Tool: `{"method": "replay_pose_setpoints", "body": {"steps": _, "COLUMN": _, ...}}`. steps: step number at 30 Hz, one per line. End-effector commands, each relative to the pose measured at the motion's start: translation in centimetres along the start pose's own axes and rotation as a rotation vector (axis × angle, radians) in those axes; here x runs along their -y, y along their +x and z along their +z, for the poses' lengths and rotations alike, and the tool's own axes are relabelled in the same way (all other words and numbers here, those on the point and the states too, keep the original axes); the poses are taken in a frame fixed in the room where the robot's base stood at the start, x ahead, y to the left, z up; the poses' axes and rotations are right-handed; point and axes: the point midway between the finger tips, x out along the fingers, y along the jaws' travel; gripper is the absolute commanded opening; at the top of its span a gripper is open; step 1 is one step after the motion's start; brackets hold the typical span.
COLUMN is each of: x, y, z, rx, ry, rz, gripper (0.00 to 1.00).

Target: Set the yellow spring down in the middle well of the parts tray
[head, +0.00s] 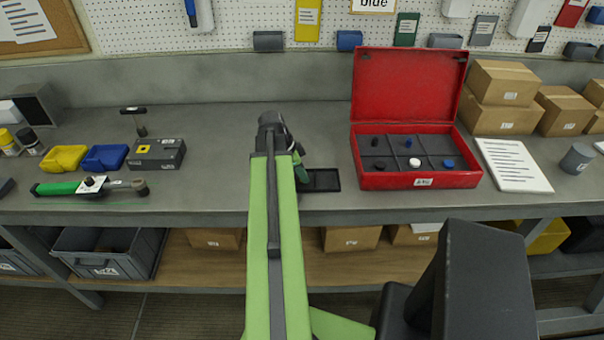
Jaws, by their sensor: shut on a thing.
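A dark, shallow tray (325,180), which looks like the parts tray, lies near the bench's front edge. My green arm covers its left part, so I cannot make out its middle well. My gripper (299,163) shows only in part, beside the far end of my arm and next to the tray's left side. Its fingertips are hidden. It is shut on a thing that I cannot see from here. I do not see the yellow spring anywhere in view.
An open red case (420,181) with small parts in compartments stands right of the tray. A grey box (157,154), blue bin (104,158), yellow bin (64,158) and green-handled tool (90,185) lie left. Cardboard boxes (505,80) stand back right. The bench behind the tray is clear.

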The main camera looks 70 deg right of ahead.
Motion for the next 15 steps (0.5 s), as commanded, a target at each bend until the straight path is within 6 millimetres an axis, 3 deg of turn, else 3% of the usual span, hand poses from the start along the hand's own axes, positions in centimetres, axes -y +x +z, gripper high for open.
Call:
{"method": "replay_pose_setpoints", "body": {"steps": 8, "x": 0.00, "y": 0.20, "z": 0.08, "rx": 0.000, "ry": 0.000, "rz": 0.000, "gripper": 0.00}}
{"method": "replay_pose_setpoints", "body": {"steps": 9, "x": 0.00, "y": 0.20, "z": 0.08, "rx": 0.000, "ry": 0.000, "rz": 0.000, "gripper": 0.22}}
{"method": "replay_pose_setpoints", "body": {"steps": 15, "x": -0.01, "y": 0.20, "z": 0.08, "rx": 0.000, "ry": 0.000, "rz": 0.000, "gripper": 0.46}}
